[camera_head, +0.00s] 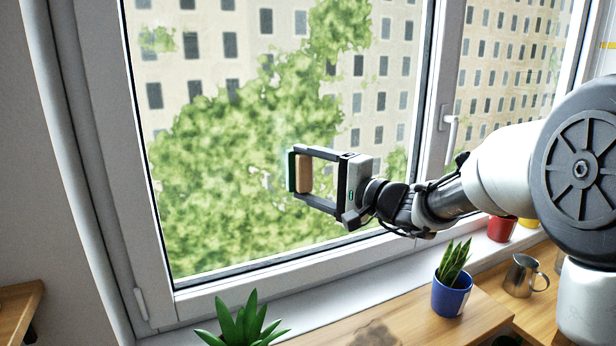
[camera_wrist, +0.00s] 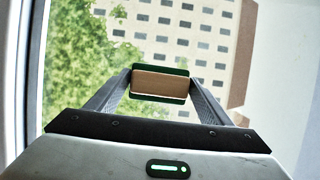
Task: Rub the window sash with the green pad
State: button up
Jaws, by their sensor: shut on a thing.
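My gripper (camera_head: 300,174) is shut on the pad, a block with a tan back and a thin green face (camera_head: 291,171). In the wrist view the pad's tan block (camera_wrist: 162,83) sits between the two fingertips, with green edges showing behind it. The window sash (camera_head: 113,150) is a large pale frame around the glass. In the head view the pad is in front of the glass, with its green face turned left toward the sash's left upright. I cannot tell whether the pad touches the glass. Whitish smudges (camera_head: 262,178) show just left of the pad.
A blue-potted plant (camera_head: 452,293) stands below my arm, and another spiky plant (camera_head: 240,322) stands at the bottom. A metal jug (camera_head: 524,276) and a red pot (camera_head: 501,228) are at the right. A window handle (camera_head: 451,130) sticks out on the right upright.

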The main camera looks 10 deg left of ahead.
jog(key=shift+w+a, duration=0.25)
jog(key=shift+w, duration=0.05)
jog(key=w+d+b, duration=0.2)
jog(key=d, duration=0.1)
jog(key=shift+w+d+f, duration=0.1)
jog(key=shift+w+d, duration=0.05)
jog(key=shift+w, duration=0.05)
dwell(0.4)
jog(key=s+a+b, duration=0.2)
jog(key=a+b, duration=0.1)
jog(key=shift+s+a+r, duration=0.2)
jog(key=shift+a+r, duration=0.05)
dwell(0.3)
